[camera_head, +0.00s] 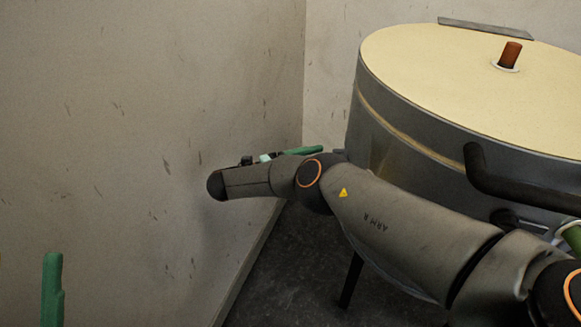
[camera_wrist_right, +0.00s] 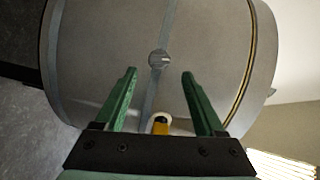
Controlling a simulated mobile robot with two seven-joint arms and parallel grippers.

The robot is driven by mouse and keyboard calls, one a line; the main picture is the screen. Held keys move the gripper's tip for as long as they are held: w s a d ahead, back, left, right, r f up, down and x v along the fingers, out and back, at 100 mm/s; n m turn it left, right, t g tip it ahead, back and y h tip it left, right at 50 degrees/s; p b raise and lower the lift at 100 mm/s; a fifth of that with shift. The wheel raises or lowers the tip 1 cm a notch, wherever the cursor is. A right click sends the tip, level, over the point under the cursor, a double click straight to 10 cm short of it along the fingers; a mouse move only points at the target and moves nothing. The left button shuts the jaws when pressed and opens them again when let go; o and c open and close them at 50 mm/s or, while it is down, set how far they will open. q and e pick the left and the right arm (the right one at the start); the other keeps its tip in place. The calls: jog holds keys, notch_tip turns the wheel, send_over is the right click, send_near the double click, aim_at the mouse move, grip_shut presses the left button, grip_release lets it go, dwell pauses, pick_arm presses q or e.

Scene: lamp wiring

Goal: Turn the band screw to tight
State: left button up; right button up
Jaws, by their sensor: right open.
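The band screw (camera_wrist_right: 159,59) is a small round grey head with a slot across it, on the curved grey side of the drum (camera_wrist_right: 210,40). A darker strip (camera_wrist_right: 168,22) runs along the drum beneath the screw. My right gripper (camera_wrist_right: 159,74) is open, its two green fingers on either side below the screw, with nothing held between the tips. I cannot tell how far the tips are from the drum. In the head view the screw is hidden, and one green finger of my right gripper (camera_head: 303,151) points at the drum. A green finger of my left gripper (camera_head: 52,290) shows at bottom left.
The drum also shows in the head view (camera_head: 400,165), with a cream top (camera_head: 450,75) and a brown peg (camera_head: 510,54) standing in it. A dark bent pipe (camera_head: 500,180) sticks out at its side. A scuffed wall (camera_head: 130,90) is close on the left. A small yellow-and-white part (camera_wrist_right: 161,124) shows between the finger bases.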

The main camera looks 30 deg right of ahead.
jog(key=a+b, duration=0.2)
jog(key=a, duration=0.4)
jog(key=shift+w+a+r, duration=0.2)
jog(key=shift+w+a, duration=0.05)
jog(key=shift+a, duration=0.1)
jog(key=shift+c, duration=0.3)
